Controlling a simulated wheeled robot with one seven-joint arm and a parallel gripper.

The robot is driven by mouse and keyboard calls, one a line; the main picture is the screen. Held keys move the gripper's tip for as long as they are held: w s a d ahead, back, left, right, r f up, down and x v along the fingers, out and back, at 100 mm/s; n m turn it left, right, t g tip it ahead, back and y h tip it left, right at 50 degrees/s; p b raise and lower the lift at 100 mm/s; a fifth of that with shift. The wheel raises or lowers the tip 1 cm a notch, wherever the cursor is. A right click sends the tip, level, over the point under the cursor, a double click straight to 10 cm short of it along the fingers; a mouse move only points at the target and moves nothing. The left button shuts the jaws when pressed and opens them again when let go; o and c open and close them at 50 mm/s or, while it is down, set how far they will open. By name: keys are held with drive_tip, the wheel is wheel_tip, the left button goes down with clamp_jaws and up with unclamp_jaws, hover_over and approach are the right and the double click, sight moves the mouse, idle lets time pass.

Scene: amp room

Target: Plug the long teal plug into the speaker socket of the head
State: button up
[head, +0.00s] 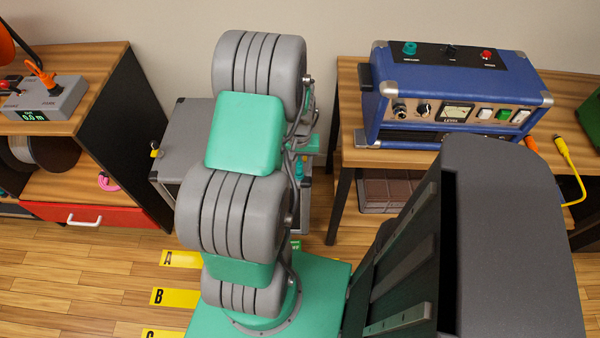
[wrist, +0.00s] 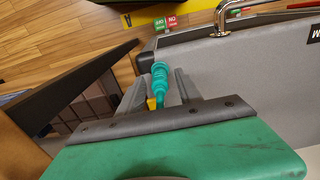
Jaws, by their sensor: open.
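The blue amp head (head: 455,95) stands on a wooden table at the right. Its black top panel carries a teal socket (head: 410,48), a black one (head: 449,50) and a red one (head: 487,55); their labels are too small to read. In the wrist view, a long teal plug (wrist: 160,78) shows between the two dark fingers of my gripper (wrist: 159,86), beside a grey case. The fingers are open, with a gap visible on either side of the plug. In the head view my arm hides most of the gripper. A small teal piece (head: 299,168) shows beside the arm, possibly the plug.
The grey case (head: 180,150) stands between the left cabinet (head: 135,110) and the table (head: 350,110). Yellow floor markers (head: 172,297) lie on open floor at the lower left.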

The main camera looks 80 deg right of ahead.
drive_tip(key=shift+f, duration=0.8)
idle(0.5)
clamp_jaws()
idle(1.2)
drive_tip(key=shift+r, duration=0.2)
drive_tip(key=shift+r+p, duration=2.15)
drive_tip(key=shift+r, duration=0.75)
